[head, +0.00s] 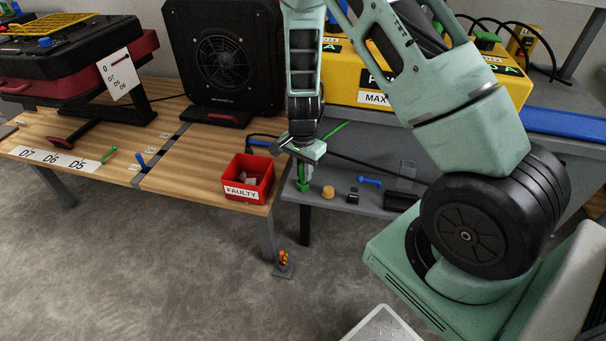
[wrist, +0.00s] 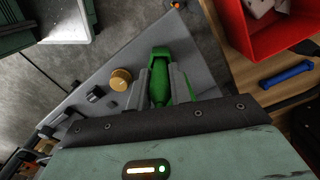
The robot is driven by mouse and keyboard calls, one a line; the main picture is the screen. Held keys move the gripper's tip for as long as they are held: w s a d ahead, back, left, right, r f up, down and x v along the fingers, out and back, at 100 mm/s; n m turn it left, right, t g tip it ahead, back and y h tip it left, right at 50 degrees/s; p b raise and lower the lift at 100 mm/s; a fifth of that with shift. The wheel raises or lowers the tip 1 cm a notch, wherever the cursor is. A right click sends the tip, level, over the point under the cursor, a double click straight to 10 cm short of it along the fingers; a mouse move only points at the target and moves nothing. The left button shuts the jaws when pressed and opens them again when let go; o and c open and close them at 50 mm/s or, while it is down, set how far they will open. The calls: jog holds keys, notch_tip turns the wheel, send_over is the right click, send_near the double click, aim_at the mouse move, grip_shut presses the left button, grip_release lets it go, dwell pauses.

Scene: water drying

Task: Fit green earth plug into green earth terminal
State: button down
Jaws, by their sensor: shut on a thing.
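My gripper (head: 303,165) points down over the front left corner of the grey bench. It is shut on a green plug (head: 303,182), which hangs upright between the fingers. In the wrist view the green plug (wrist: 160,75) sits between the two fingers, its wider end showing past the fingertips. I cannot tell whether its lower end touches the bench. A green part (head: 486,41) on top of the yellow unit (head: 345,83) may be the green earth terminal, but it is partly behind my arm and I cannot be sure.
A red FAULTY bin (head: 248,190) stands left of my gripper on the wooden table (head: 190,160). A cork-coloured cylinder (head: 328,192), a small black part (head: 352,195) and a blue piece (head: 370,181) lie right of it. A black fan (head: 222,60) stands behind.

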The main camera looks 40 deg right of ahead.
jog(key=shift+f, duration=0.5)
jog(key=shift+f, duration=0.15)
jog(key=c, duration=1.3)
grip_release()
